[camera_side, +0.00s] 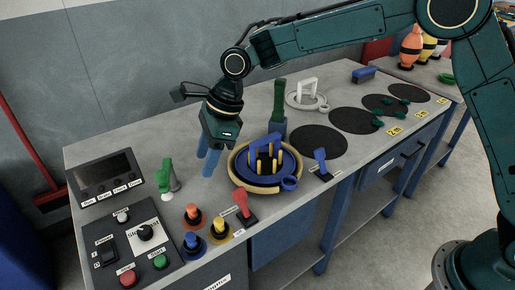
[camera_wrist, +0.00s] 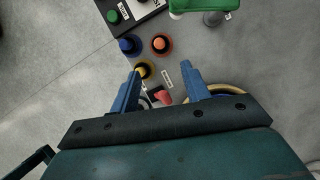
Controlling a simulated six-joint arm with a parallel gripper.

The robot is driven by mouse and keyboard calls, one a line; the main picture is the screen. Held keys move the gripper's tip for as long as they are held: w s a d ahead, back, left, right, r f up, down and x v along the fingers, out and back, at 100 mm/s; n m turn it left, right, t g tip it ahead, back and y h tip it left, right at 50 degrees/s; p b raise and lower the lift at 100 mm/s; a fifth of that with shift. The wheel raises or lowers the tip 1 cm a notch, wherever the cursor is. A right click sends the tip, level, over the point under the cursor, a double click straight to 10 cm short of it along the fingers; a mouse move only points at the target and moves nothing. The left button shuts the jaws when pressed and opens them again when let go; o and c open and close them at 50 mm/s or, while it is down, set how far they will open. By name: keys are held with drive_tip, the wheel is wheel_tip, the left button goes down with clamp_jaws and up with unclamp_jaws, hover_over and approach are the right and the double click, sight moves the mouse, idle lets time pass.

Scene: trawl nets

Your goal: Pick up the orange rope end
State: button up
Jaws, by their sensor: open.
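I cannot make out an orange rope end in either view. My gripper (camera_side: 207,163) is open, with its blue fingers pointing down above the bench, left of a round blue fixture (camera_side: 262,180) with yellow parts inside a tan ring (camera_side: 240,182). In the wrist view, nothing is held between the parted fingers of my gripper (camera_wrist: 162,74). The tan ring (camera_wrist: 236,90) shows partly behind the right finger there.
Orange, yellow and blue buttons (camera_side: 193,213) and a red lever (camera_side: 243,208) stand near the front edge. A control panel (camera_side: 140,240) and a green-handled device (camera_side: 166,178) are at left. A dark green post (camera_side: 279,110) rises behind the fixture. Black discs (camera_side: 318,141) lie rightward.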

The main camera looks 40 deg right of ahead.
drive_tip(key=shift+f, duration=0.1)
hover_over(191, 206)
drive_tip(key=d, duration=0.2)
wheel_tip(191, 206, down, 8)
drive_tip(key=shift+s, duration=0.2)
drive_tip(key=shift+d, duration=0.1)
drive_tip(key=shift+x, duration=2.45)
drive_tip(key=shift+s, duration=0.1)
clamp_jaws()
